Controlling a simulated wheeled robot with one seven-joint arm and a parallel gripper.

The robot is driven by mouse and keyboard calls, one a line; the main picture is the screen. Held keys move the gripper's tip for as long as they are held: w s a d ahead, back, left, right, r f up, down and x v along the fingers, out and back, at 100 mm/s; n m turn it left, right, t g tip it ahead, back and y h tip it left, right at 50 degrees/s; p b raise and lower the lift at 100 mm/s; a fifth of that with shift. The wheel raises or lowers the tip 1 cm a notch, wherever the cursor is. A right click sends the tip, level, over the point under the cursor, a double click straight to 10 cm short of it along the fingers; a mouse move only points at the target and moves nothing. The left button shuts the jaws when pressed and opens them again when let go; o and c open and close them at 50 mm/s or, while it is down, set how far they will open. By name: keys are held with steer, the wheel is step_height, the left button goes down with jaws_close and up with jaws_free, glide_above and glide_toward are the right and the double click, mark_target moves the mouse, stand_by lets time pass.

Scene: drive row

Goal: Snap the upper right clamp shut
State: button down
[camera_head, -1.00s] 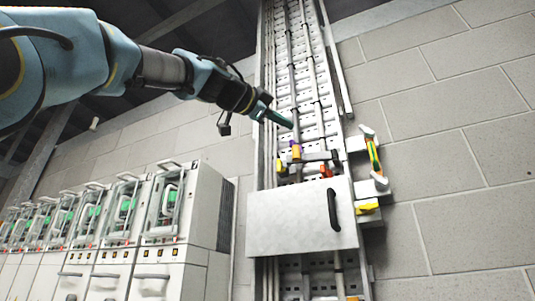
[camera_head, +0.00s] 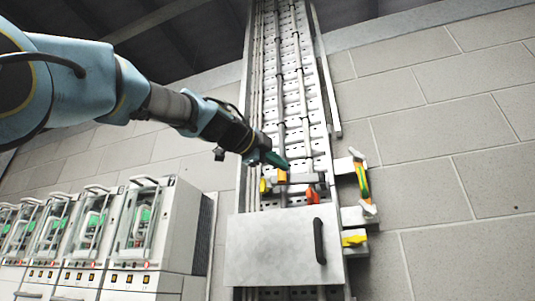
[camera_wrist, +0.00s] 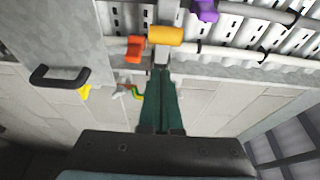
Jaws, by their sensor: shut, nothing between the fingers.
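My gripper (camera_head: 276,161) is shut and empty, its green fingers pointing down and right at the cable column. The fingers also show in the wrist view (camera_wrist: 160,98). Their tips are close to a yellow-orange clamp part (camera_head: 282,176), also in the wrist view (camera_wrist: 166,35); I cannot tell whether they touch. An orange-red clamp lever (camera_head: 312,195) sits lower right of it, also in the wrist view (camera_wrist: 135,48). A smaller yellow part (camera_head: 264,186) is to the left. A purple part (camera_wrist: 205,10) shows in the wrist view. I cannot tell which is the upper right clamp.
A grey cover (camera_head: 275,250) with a black handle (camera_head: 320,241) lies just below the clamps. A green, yellow and orange part (camera_head: 361,181) sits on a bracket to the right, with a yellow part (camera_head: 354,240) below. Cabinets (camera_head: 155,225) stand left.

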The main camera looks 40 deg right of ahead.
mark_target(281, 176)
steer(key=w, duration=0.1)
steer(key=w+d, duration=0.1)
steer(key=w+p, duration=0.1)
steer(key=shift+d, duration=0.25)
steer(key=shift+w+d+f+m+g+b, duration=0.15)
steer(key=shift+w+g+b, duration=0.15)
steer(key=shift+b, duration=0.3)
steer(key=shift+w+a+f+m+g+b, duration=0.1)
steer(key=shift+w+f+m+g+b, duration=0.15)
steer(key=shift+b, duration=0.35)
steer(key=shift+w+d+r+g+b, duration=0.15)
steer(key=shift+w+d+b, duration=0.1)
steer(key=shift+w, duration=0.25)
steer(key=shift+w+d+r+b, duration=0.15)
steer(key=shift+w+d+b, duration=0.1)
steer(key=shift+w, duration=0.3)
steer(key=shift+w+d+r+g+b, duration=0.15)
steer(key=shift+w+b, duration=0.1)
steer(key=shift+w, duration=0.25)
